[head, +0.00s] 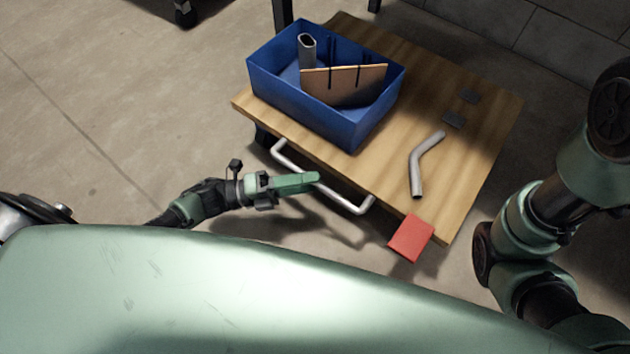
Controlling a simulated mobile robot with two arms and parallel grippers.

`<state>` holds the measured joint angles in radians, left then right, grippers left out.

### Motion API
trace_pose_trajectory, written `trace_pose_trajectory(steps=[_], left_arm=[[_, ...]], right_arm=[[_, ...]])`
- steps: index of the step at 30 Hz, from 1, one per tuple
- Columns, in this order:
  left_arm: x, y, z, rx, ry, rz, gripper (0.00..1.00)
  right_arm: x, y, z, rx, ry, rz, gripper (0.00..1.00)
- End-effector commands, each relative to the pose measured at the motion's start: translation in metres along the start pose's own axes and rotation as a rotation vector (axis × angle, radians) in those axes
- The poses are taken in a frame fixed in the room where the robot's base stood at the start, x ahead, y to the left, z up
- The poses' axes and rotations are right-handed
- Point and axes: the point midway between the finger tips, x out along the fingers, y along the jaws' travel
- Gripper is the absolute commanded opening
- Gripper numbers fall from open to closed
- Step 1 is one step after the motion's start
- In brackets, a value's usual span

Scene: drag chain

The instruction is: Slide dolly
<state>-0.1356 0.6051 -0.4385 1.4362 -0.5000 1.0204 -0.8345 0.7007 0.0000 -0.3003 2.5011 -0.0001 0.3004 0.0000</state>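The dolly (464,180) is a low wooden platform with a pale tubular handle (345,202) along its near left edge. My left gripper (312,179) reaches in from the left, and its green fingers overlap the middle of the handle. From above I cannot tell whether the fingers are closed around the bar or just over it. My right arm stands at the right edge of the head view, and its gripper is out of view.
On the dolly stand a blue bin (300,113) holding a brown board (345,82) and a grey tube (307,46), a bent grey pipe (418,165) and two dark flat pieces. A red plate (411,238) sits at the near corner. Floor left of the dolly is clear.

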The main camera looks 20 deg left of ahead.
Motion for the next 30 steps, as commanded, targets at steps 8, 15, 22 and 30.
trace_pose_trajectory(steps=[8, 15, 22, 30], left_arm=[[0.0154, -0.0002, 0.0003, 0.0, -0.001, 0.0, 0.38], [0.0151, -0.0003, 0.0003, -0.001, -0.002, 0.0, 0.18], [0.0149, -0.0002, 0.0003, -0.001, -0.002, 0.0, 0.0], [0.0147, 0.0, 0.0003, -0.001, -0.002, 0.0, 0.0]], right_arm=[[-0.0055, -0.0011, -0.0016, 0.0, -0.001, 0.0, 0.0], [-0.0051, -0.0012, -0.0016, 0.0, 0.0, 0.0, 0.0], [-0.0052, -0.0012, -0.0016, 0.0, -0.001, -0.001, 0.0], [-0.0052, -0.0012, -0.0015, 0.0, -0.001, -0.001, 0.0]])
